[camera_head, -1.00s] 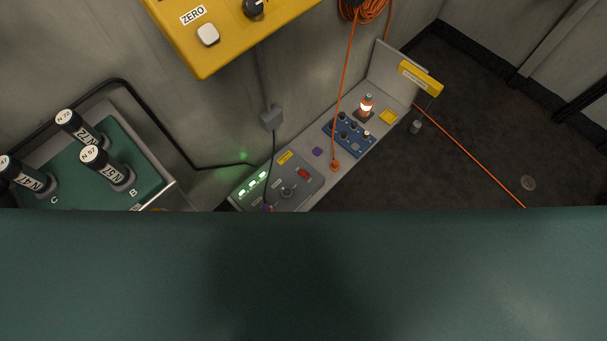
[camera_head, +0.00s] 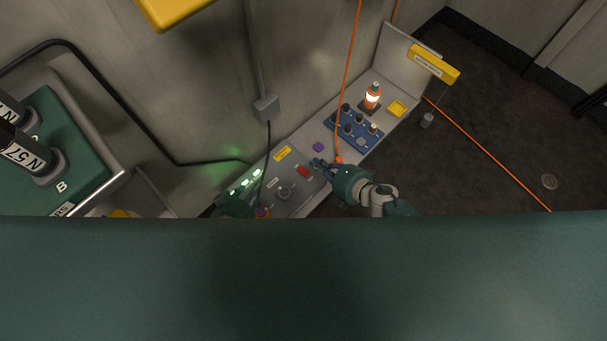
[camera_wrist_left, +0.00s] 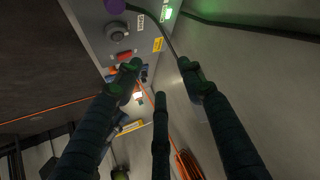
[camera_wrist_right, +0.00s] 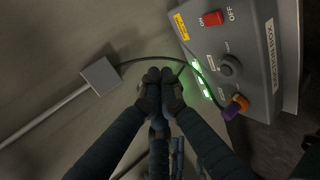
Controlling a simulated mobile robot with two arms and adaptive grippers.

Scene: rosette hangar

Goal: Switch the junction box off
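The junction box (camera_head: 275,184) is a grey panel on the bench, with a red rocker switch (camera_head: 302,171), a dark knob and lit green lamps (camera_head: 245,183). In the right wrist view the red switch (camera_wrist_right: 213,18) sits beside ON and OFF labels; which side is pressed I cannot tell.
A black cable enters a grey wall box (camera_head: 266,107). A purple-and-orange plug (camera_wrist_right: 236,107) sits on the panel. An orange cable hangs near my right gripper.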

